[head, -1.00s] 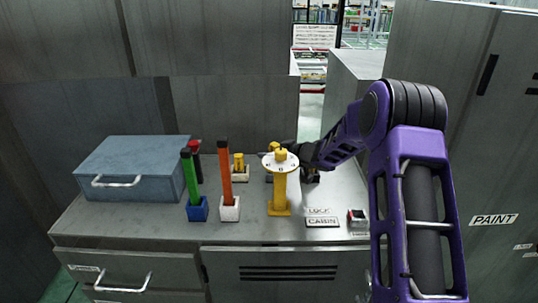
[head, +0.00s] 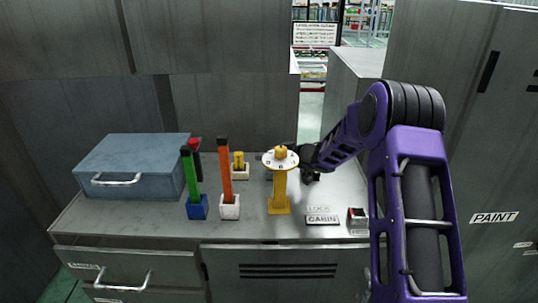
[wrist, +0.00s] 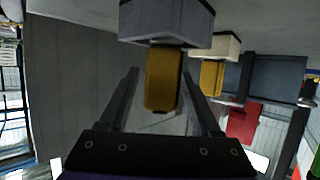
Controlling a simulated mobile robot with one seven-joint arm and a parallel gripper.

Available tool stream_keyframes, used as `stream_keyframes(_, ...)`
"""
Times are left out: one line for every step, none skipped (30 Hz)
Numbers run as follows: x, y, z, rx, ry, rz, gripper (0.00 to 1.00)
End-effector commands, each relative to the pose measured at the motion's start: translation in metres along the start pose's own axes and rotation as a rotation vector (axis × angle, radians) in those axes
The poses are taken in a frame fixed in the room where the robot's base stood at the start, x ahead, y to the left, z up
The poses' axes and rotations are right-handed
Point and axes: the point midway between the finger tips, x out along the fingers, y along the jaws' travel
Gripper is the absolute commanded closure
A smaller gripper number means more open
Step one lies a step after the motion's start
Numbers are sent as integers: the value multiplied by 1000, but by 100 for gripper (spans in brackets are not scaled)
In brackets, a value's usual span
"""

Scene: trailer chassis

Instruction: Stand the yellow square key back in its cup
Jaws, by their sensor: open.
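In the wrist view, which shows the bench upside down, a yellow square-sided key (wrist: 162,80) stands in a grey cup (wrist: 168,20). My gripper (wrist: 160,85) is open, with one finger on each side of the key. I cannot tell whether either finger touches it. A second yellow key (wrist: 211,77) stands in a cream cup (wrist: 219,44) beyond it; the head view shows this key (head: 239,160) on the bench. In the head view my fingertips and the grey cup are mostly hidden behind a yellow post with a white disc (head: 280,190).
A green bar (head: 190,175) in a blue cup and an orange bar (head: 225,170) in a white cup stand left of the post. A blue-grey toolbox (head: 130,165) is farther left. A CABIN label plate (head: 322,220) and a small red-and-grey item (head: 357,217) lie right.

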Motion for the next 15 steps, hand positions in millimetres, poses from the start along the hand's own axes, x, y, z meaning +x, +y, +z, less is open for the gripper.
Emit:
stream_keyframes(0,0,-1,0,0,0,36)
stream_keyframes(-1,0,-2,-1,0,0,36)
stream_keyframes(-2,0,-5,-2,1,0,36)
stream_keyframes(-3,0,-8,-3,1,0,36)
stream_keyframes(-4,0,-12,-3,1,0,36)
stream_keyframes(-8,0,-15,-2,1,2,36)
stream_keyframes(-14,1,-12,0,0,3,36)
stream_keyframes(-20,2,-13,0,0,3,36)
stream_keyframes(-29,2,-13,0,0,4,36)
stream_keyframes(-36,1,-12,1,-1,4,36)
stream_keyframes(-43,2,-13,1,0,4,36)
stream_keyframes(-52,2,-13,1,0,4,36)
stream_keyframes(-59,1,-13,0,-1,3,36)
stream_keyframes(-66,1,-13,0,0,3,36)
stream_keyframes(-75,1,-13,0,0,3,36)
